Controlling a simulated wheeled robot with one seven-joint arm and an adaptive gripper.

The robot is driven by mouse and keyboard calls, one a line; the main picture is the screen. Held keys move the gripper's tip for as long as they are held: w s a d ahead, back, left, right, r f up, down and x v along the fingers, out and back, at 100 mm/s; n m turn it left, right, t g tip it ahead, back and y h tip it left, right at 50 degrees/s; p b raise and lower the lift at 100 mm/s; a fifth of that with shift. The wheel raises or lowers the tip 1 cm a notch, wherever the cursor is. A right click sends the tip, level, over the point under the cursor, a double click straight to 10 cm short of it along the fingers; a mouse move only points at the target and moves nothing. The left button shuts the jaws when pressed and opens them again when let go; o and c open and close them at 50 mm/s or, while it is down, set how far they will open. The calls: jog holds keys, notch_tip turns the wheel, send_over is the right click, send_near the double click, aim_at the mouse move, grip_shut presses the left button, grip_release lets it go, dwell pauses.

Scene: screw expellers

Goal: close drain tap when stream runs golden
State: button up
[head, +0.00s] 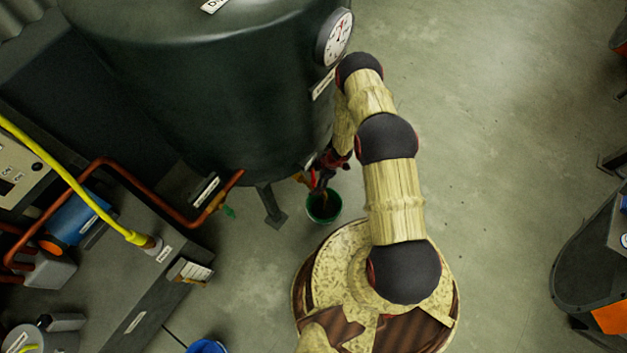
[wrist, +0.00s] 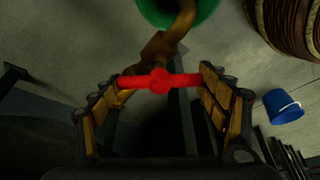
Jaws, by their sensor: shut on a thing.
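A large dark green tank (head: 220,90) stands at upper left in the head view. My gripper (wrist: 158,76) is at the tap low on its side, with its fingers at the two ends of the red tap handle (wrist: 160,82). The handle lies crosswise between the fingers in the wrist view. The brass tap body (wrist: 158,48) shows beyond it. A green bucket (head: 323,207) stands on the floor below the tap. A brownish-amber shape (wrist: 185,18) reaches over the bucket; I cannot tell where spout ends and stream begins. My arm partly hides the tap in the head view.
A dial gauge (head: 334,38) sits on the tank's upper side. A copper pipe (head: 150,190) and a yellow hose (head: 75,185) run at left. A blue bucket (wrist: 283,106) stands on the floor. Open concrete floor lies to the right.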

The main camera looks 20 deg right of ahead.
jog(key=shift+m, duration=0.3)
jog(key=m+t, duration=0.1)
jog(key=m, duration=0.2)
jog(key=shift+h, duration=0.3)
jog(key=shift+m+t+h, duration=0.5)
jog(key=shift+m+t, duration=0.3)
jog(key=shift+m, duration=1.5)
jog(key=o, duration=1.2)
jog(key=shift+c, duration=0.2)
jog(key=v, duration=1.2)
jog(key=shift+s, duration=0.1)
